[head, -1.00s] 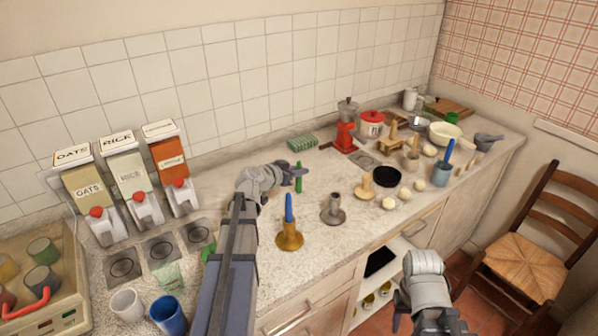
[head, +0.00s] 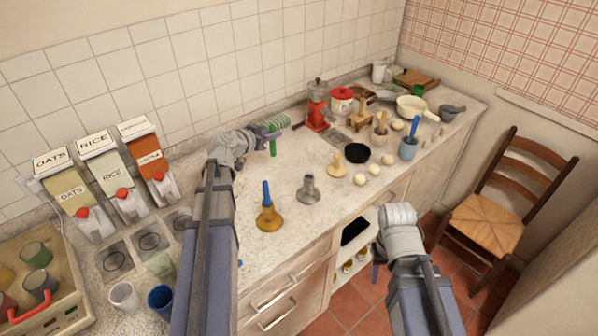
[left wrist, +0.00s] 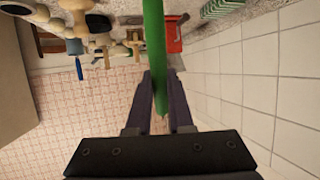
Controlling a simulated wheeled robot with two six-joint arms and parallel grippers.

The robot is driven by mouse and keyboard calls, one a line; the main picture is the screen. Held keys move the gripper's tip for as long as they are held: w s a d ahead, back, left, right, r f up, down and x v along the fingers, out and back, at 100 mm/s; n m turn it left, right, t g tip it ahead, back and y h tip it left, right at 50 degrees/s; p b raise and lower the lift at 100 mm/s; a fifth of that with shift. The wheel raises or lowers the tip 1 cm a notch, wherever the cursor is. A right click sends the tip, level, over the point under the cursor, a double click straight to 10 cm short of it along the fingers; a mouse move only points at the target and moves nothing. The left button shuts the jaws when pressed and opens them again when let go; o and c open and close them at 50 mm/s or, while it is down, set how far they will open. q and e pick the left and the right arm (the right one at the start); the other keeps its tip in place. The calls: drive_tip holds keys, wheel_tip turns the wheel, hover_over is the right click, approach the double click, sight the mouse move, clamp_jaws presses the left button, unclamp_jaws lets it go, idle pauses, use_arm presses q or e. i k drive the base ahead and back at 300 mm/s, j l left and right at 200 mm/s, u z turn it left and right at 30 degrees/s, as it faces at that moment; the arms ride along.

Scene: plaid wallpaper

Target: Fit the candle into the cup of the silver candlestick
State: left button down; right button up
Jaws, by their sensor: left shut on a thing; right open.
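The green candle (head: 272,147) is upright in my left gripper (head: 274,136), which is shut on it above the counter. In the left wrist view the green candle (left wrist: 154,50) passes between the two fingers (left wrist: 160,95). The silver candlestick (head: 309,189) stands upright on the counter, in front and to the right of the candle and apart from it; its cup looks empty. My right gripper (head: 379,268) is open and low in front of the counter, partly hidden by its own wrist.
A gold candlestick (head: 268,220) with a blue candle stands left of the silver one. A wooden holder (head: 337,165), a black bowl (head: 356,153) and pale balls lie to the right. A green sponge (head: 271,121) and red grinder (head: 317,112) are behind. Canisters (head: 75,190) stand left.

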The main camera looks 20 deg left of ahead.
sight(309, 184)
drive_tip(key=k+l+u, duration=0.1)
drive_tip(key=l, duration=0.7)
drive_tip(key=i+l+u, duration=0.1)
drive_tip(key=l, duration=0.3)
drive_tip(key=l+u, duration=0.15)
drive_tip(key=l, duration=0.3)
